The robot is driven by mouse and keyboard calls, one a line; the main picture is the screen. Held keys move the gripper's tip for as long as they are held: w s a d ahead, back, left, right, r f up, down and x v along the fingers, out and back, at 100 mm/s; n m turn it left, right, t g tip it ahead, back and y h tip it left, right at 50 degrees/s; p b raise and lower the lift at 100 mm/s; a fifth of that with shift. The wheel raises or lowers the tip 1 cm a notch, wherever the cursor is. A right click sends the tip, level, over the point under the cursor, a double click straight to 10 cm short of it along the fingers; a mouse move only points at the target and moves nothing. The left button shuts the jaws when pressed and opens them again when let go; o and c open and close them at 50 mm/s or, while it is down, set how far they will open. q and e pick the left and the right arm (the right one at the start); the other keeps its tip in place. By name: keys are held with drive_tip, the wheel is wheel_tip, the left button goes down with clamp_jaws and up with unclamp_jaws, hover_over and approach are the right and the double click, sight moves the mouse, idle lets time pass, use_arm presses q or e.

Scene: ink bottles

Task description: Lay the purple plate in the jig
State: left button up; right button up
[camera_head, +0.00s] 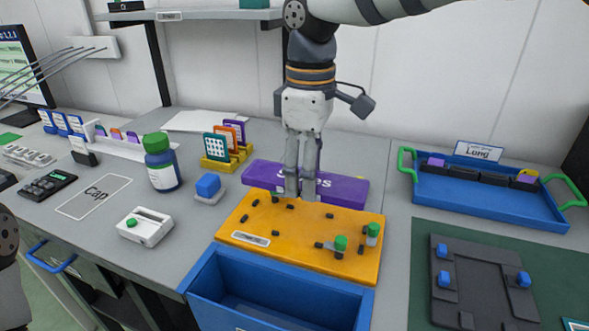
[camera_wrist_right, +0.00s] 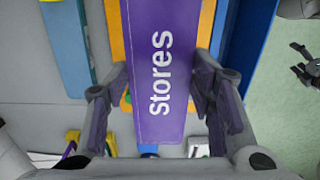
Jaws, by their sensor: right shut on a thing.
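The purple plate (camera_head: 343,191), lettered "Stores" in white, is gripped by my right gripper (camera_head: 299,195). In the wrist view the fingers stand on either side of the plate (camera_wrist_right: 160,75), across its width. In the head view the plate lies across the back edge of an orange board (camera_head: 290,243) with several black pegs and two green-topped parts. Whether plate and board touch is unclear. A dark grey fixture (camera_head: 480,285) with blue knobs lies on a green mat at right. No label shows which is the jig. My left gripper is out of view.
A blue bin (camera_head: 285,305) stands in front of the board. A blue tray (camera_head: 490,197) with green handles is at right. A blue bottle (camera_head: 161,170) with a green cap, a blue-topped block (camera_head: 208,188) and a yellow card stand (camera_head: 226,158) are to the left.

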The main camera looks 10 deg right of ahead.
drive_tip(key=shift+w+a, duration=0.1)
drive_tip(key=shift+w, duration=0.05)
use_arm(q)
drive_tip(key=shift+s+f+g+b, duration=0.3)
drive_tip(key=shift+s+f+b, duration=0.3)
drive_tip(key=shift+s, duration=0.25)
use_arm(e)
hover_over(307, 227)
drive_tip(key=shift+f, duration=2.7)
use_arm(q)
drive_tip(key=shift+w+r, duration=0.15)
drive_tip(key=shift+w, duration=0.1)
use_arm(e)
drive_tip(key=shift+w+f, duration=0.1)
drive_tip(key=shift+a+f, duration=0.1)
drive_tip(key=shift+f, duration=0.2)
use_arm(q)
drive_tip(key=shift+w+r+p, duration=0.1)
drive_tip(key=shift+p, duration=0.2)
use_arm(e)
drive_tip(key=shift+f, duration=0.25)
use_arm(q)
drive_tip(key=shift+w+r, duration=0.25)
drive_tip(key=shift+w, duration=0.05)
use_arm(e)
drive_tip(key=shift+f, duration=0.95)
drive_tip(key=o, duration=1.4)
drive_tip(key=shift+o, duration=0.6)
